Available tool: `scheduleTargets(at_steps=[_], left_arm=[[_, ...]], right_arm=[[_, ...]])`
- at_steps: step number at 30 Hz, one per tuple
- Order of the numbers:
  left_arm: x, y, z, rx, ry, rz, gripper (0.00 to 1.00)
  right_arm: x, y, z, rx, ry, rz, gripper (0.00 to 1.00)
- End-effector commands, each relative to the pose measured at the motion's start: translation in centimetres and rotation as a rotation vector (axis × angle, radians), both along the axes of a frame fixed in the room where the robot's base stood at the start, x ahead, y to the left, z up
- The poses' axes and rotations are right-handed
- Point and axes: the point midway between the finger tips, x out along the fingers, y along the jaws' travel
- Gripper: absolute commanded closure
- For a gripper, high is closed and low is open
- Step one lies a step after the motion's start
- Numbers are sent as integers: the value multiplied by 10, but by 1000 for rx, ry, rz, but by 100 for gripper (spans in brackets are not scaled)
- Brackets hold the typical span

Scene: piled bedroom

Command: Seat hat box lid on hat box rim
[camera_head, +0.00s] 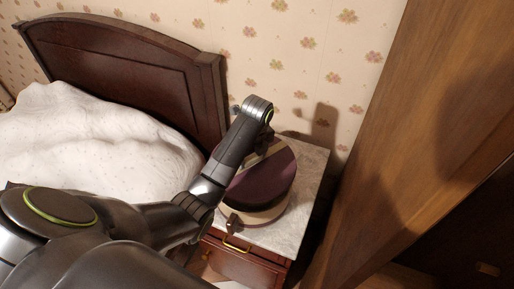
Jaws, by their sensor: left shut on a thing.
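The round hat box lid (268,182), dark purple with a paler band near the wrist, lies over the hat box (262,214), whose cream side shows below it. The box stands on the marble-topped nightstand (312,165). My left arm reaches in from the left, and its wrist bends down over the lid's far left part. My left gripper (262,146) is shut on the lid; its fingertips are mostly hidden by my own forearm. I cannot tell whether the lid touches the rim all round. My right gripper is not in view.
A dark wooden headboard (130,70) and a bed with a white cover (95,140) are at the left. A tall wooden panel (420,120) rises close to the nightstand's right. The patterned wall is behind. Bare marble shows right of the box.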

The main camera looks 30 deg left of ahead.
Motion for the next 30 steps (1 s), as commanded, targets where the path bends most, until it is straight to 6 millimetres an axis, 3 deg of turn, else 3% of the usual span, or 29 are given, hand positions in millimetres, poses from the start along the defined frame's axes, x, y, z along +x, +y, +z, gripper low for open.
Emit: scheduleTargets(at_steps=[7,16,30], left_arm=[[0,0,0,0,-1,0,59],[0,0,-7,0,0,0,59],[0,0,-37,-1,0,-1,59]], right_arm=[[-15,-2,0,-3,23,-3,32],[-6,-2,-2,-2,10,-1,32],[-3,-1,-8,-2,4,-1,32]])
